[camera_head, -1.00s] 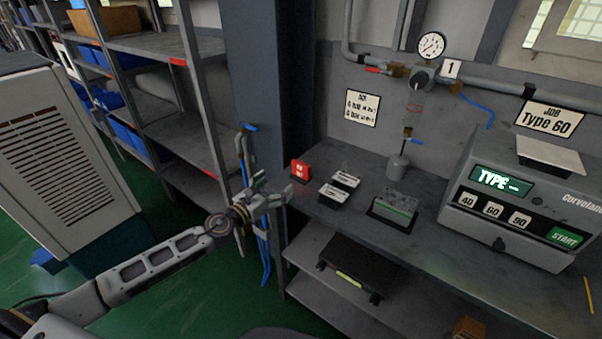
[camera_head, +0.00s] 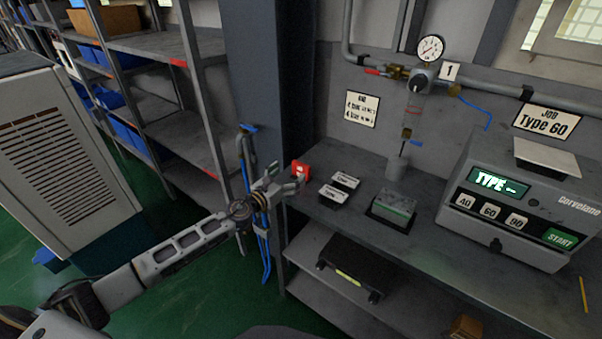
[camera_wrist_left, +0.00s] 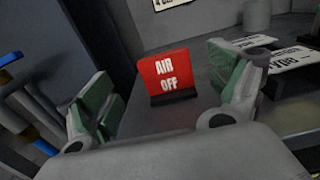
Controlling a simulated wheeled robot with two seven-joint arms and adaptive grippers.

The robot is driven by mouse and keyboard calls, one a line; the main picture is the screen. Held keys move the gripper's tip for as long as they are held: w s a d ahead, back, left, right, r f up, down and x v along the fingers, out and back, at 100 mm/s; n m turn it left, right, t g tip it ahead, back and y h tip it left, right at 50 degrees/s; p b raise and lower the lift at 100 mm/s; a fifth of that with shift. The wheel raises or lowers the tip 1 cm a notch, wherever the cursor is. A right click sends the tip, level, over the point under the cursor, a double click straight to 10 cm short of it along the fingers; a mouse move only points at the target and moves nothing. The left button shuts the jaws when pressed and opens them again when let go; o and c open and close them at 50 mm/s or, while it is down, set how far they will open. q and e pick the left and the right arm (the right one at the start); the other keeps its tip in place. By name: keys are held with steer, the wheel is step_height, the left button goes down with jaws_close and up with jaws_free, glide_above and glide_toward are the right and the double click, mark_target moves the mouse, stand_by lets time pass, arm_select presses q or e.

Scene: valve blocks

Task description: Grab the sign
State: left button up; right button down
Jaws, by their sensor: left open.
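The sign is a small red plate (camera_head: 300,170) on a dark foot, standing upright at the left end of the grey bench. In the left wrist view the red sign (camera_wrist_left: 167,74) reads "AIR OFF" and stands beyond and between my fingers. My left gripper (camera_head: 288,182) is open and empty at the bench's left edge, just short of the sign; its two green-padded fingers (camera_wrist_left: 165,112) show in the left wrist view, apart from the sign. My right gripper is not in view.
Two white label plates (camera_head: 339,187) and a grey-green block in a tray (camera_head: 393,207) lie right of the sign. The machine (camera_head: 522,200) with buttons stands further right. A dark blue column (camera_head: 262,80) and blue hoses (camera_head: 262,235) are close to my left arm.

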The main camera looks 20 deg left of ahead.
mark_target(299, 167)
arm_select(q)
steer(key=shift+w+d, duration=0.25)
steer(key=shift+w, duration=0.45)
steer(key=shift+w+d, duration=0.1)
steer(key=shift+w, duration=0.05)
steer(key=shift+w+d, duration=0.2)
steer(key=shift+w, duration=0.2)
steer(key=shift+x, duration=0.8)
steer(key=shift+w+d+p, duration=0.25)
steer(key=shift+w+p, duration=0.05)
steer(key=shift+w+d, duration=0.2)
steer(key=shift+w, duration=0.4)
steer(key=shift+w+f, duration=0.1)
steer(key=shift+w, duration=0.1)
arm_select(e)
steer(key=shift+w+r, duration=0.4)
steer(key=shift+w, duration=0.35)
